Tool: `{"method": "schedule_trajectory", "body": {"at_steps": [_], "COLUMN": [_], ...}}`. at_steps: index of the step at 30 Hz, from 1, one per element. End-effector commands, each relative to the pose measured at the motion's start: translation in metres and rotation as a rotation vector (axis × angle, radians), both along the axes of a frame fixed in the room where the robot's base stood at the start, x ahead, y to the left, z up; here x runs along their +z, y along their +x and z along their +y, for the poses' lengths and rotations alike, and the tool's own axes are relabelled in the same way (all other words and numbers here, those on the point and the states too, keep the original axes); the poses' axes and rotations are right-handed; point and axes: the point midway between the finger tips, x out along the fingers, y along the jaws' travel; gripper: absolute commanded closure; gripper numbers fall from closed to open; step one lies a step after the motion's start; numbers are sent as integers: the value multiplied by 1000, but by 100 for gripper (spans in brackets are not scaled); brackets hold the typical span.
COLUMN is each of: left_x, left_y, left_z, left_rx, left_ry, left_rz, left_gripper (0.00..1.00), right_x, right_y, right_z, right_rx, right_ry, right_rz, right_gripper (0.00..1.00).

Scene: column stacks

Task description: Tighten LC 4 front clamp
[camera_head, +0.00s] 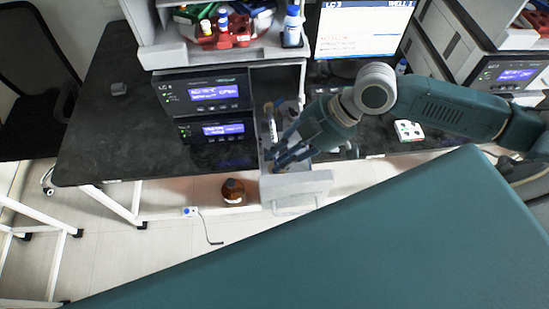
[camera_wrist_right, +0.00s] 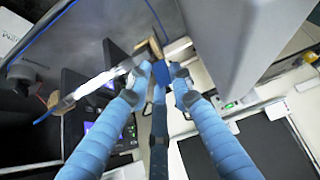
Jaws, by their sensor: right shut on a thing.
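My right gripper (camera_head: 276,146) reaches into an open grey drawer (camera_head: 297,190) in the instrument stack. Its three blue fingers close together at the tips in the right wrist view (camera_wrist_right: 157,74). A silver-white column (camera_wrist_right: 92,86) lies there along the grey wall, with a tan clamp at each end. The fingertips are at the tan front clamp (camera_wrist_right: 150,46), which they partly hide, so the exact grip is unclear. The column (camera_head: 272,130) also shows in the head view inside the drawer. My left gripper is out of view.
Two instrument modules (camera_head: 205,92) with lit displays stand left of the drawer. A monitor (camera_head: 360,28) stands behind my right arm. A brown bottle (camera_head: 233,191) is on the floor. A white piece (camera_head: 408,130) lies on the dark bench (camera_head: 115,135).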

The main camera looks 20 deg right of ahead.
Motion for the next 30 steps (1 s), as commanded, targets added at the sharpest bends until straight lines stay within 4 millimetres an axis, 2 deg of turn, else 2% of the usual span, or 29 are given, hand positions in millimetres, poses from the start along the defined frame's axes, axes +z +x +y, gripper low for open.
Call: {"method": "schedule_trajectory", "body": {"at_steps": [1,20,26,30], "left_x": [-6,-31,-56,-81], "left_y": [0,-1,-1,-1], "left_z": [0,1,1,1], "left_rx": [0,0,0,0], "left_ry": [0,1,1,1], "left_rz": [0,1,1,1], "left_gripper": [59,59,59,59], "right_x": [-7,-12,-19,-24], "right_y": [-7,-10,-10,-11], "right_z": [-2,-21,-27,-31], "right_rx": [0,-7,-5,-2], "right_ry": [37,473,615,714], "right_rz": [8,-121,-169,-200], "right_gripper": [100,100,100,100]}}
